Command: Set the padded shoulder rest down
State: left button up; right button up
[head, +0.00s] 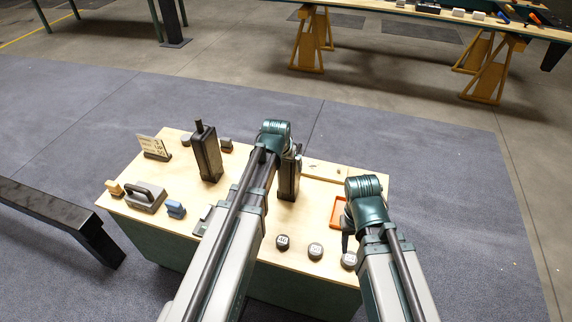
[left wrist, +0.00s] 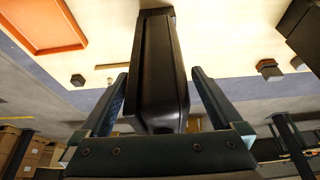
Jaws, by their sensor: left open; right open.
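A black padded shoulder rest (head: 289,180) stands upright on the wooden table top (head: 240,160), partly hidden behind my left arm. In the left wrist view it is the black block (left wrist: 160,70) between the two fingers. My left gripper (left wrist: 159,74) is open, with a finger on each side of the rest and gaps showing at both sides. In the head view my left wrist hides most of that gripper. A second black upright rest (head: 207,155) stands further left. My right gripper (head: 347,226) is open near the table's right side, mostly hidden by its own wrist.
An orange tray (head: 337,213) lies beside my right gripper. Several dark weights, one a round weight (head: 282,242), line the front edge. A grey handled block (head: 146,198), a blue block (head: 176,209) and a card stand (head: 155,147) occupy the left. A dark beam (head: 55,207) lies left.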

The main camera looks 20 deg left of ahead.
pick_arm(q)
jog(key=p+v, duration=1.1)
jog(key=v, duration=0.1)
jog(key=s+d+m+g, duration=0.1)
jog(key=s+d+g, duration=0.1)
jog(key=s+d, duration=0.4)
jog(key=s+d+f+m+g+y, duration=0.1)
jog(key=s+d+m+g, duration=0.1)
jog(key=s+d, duration=0.5)
jog(key=s, duration=0.5)
jog(key=shift+f+g+y, duration=0.25)
jog(key=shift+g+y, duration=0.05)
jog(key=shift+g, duration=0.1)
